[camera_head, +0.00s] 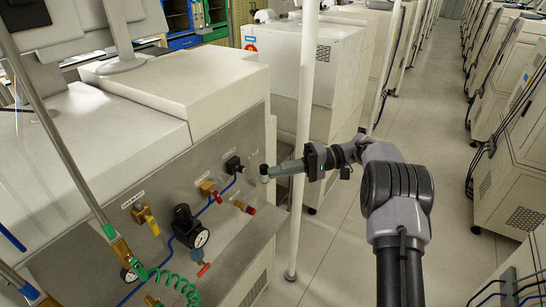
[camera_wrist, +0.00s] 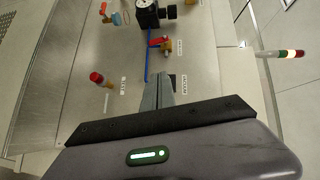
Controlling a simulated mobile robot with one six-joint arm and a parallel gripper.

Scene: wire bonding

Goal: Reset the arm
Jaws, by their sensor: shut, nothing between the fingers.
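My gripper (camera_head: 268,174) is at the end of my arm, in front of the grey valve panel (camera_head: 150,185) of the white machine in the head view. In the wrist view, my gripper (camera_wrist: 160,78) shows its two grey fingers together, with nothing between them. The fingers point towards the panel (camera_wrist: 115,50). In the head view the tip appears close to a black fitting (camera_head: 234,165) and a red-ended brass valve (camera_head: 243,207). I cannot tell the exact gap to the panel, but no contact is visible.
The panel carries a yellow-handled valve (camera_head: 146,218), a black regulator with a gauge (camera_head: 199,237) and blue tubing. A white pole (camera_head: 304,120) stands beside my arm. A green coiled hose (camera_head: 176,282) hangs at lower left. The aisle floor (camera_head: 440,190) between the machine rows is clear.

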